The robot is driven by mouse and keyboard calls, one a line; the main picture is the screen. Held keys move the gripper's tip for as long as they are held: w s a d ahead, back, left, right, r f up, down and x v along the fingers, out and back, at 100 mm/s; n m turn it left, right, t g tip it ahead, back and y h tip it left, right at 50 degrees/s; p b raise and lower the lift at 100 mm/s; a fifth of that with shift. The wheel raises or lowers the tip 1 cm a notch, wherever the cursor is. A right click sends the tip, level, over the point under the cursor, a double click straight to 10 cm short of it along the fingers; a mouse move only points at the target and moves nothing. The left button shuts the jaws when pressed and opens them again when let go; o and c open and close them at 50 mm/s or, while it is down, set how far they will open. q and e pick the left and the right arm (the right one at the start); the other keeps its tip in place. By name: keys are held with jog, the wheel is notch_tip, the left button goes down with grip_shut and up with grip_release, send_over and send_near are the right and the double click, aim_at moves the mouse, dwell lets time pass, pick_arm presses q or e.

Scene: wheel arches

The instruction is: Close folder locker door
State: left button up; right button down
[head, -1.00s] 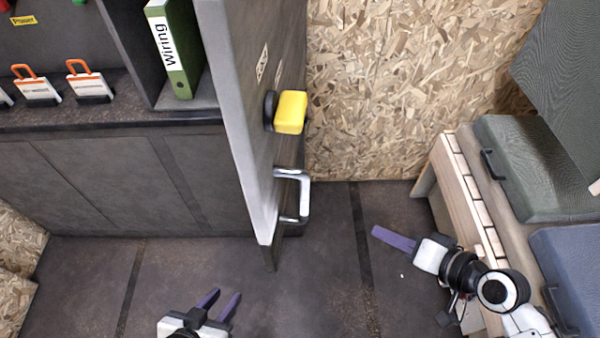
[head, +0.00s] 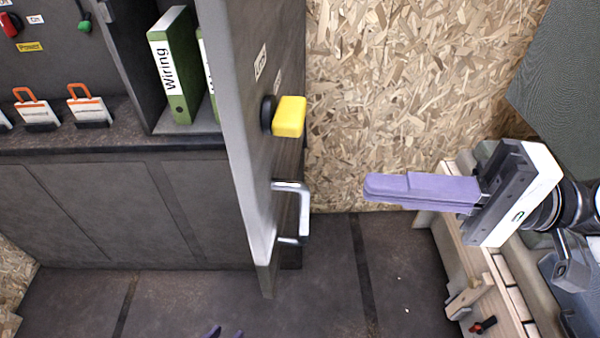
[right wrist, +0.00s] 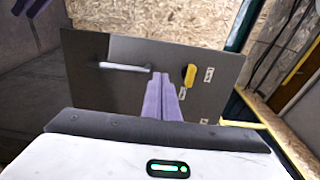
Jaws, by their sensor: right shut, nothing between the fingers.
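The grey locker door (head: 245,130) stands open in the head view, seen nearly edge-on. It carries a silver bar handle (head: 304,212) and a yellow knob-like block (head: 289,116). The locker's compartment holds green "Wiring" folders (head: 176,75). My right gripper (head: 370,187) is shut and empty, to the right of the door and apart from it. In the right wrist view its purple fingers (right wrist: 161,98) lie together in front of the door's face (right wrist: 130,90), between the handle (right wrist: 125,67) and the yellow block (right wrist: 190,76). Only the fingertips of my left gripper (head: 225,333) show at the bottom edge.
A chipboard wall (head: 400,100) stands behind. A bench with a wooden slatted side (head: 500,290) is at the right, near my right arm. Dark floor (head: 340,290) is clear below the door.

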jog(key=p, duration=0.2)
send_near(268, 177)
jog(key=a, duration=0.3)
jog(key=w+a, duration=0.1)
jog(key=a, duration=0.1)
jog(key=shift+a+r, duration=0.15)
jog(key=shift+a, duration=0.55)
